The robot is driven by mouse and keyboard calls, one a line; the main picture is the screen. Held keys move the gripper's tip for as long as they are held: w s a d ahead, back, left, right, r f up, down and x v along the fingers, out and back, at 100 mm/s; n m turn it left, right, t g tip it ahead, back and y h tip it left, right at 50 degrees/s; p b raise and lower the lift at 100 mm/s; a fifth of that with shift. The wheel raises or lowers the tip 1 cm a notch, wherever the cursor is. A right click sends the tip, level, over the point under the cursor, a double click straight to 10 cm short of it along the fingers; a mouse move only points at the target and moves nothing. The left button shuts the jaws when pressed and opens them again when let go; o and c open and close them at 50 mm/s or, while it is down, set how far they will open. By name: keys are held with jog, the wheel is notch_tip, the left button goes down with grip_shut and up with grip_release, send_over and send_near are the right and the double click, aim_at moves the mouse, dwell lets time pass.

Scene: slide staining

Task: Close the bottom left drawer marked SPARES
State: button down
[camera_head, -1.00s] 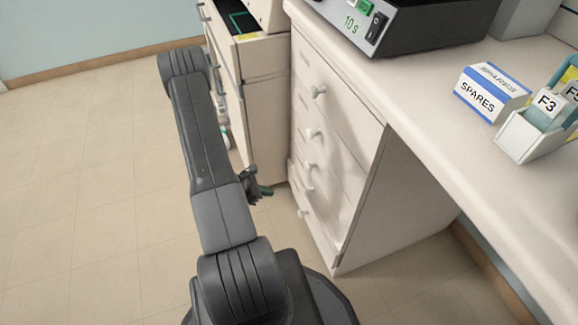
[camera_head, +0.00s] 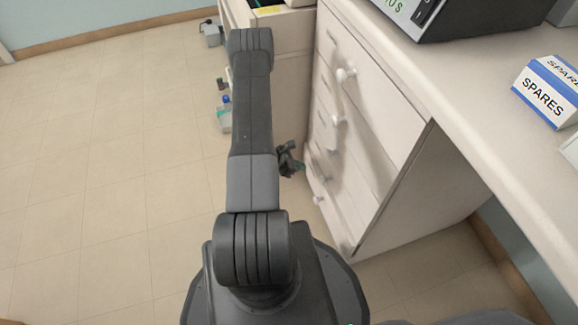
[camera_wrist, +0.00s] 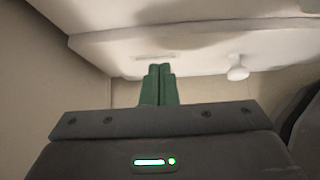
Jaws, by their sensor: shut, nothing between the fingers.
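A white drawer cabinet (camera_head: 395,195) with several stacked drawers and round white knobs stands under the bench in the head view. Its lowest visible knob (camera_head: 318,199) is near the floor; I read no SPARES mark on any drawer front. My gripper (camera_head: 299,166) is beside the lower drawers, partly hidden by my arm. In the wrist view its green fingers (camera_wrist: 158,84) are shut and empty, pointing at a pale drawer front (camera_wrist: 195,58) with a knob (camera_wrist: 237,68) to their right. The strip on that front is unreadable. Whether the fingertips touch it, I cannot tell.
A box labelled SPARES (camera_head: 548,92) and a dark device (camera_head: 425,12) are on the bench top (camera_head: 475,100). Small bottles (camera_head: 224,115) and a grey box (camera_head: 211,32) are beyond my arm. The tiled floor (camera_head: 110,170) at left is clear.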

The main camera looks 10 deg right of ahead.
aim_at(315, 162)
jog(key=shift+w+d+r, duration=0.1)
jog(key=shift+d, duration=1.25)
jog(key=shift+d+b, duration=0.95)
jog(key=shift+w+d+r, duration=0.1)
jog(key=shift+w, duration=0.05)
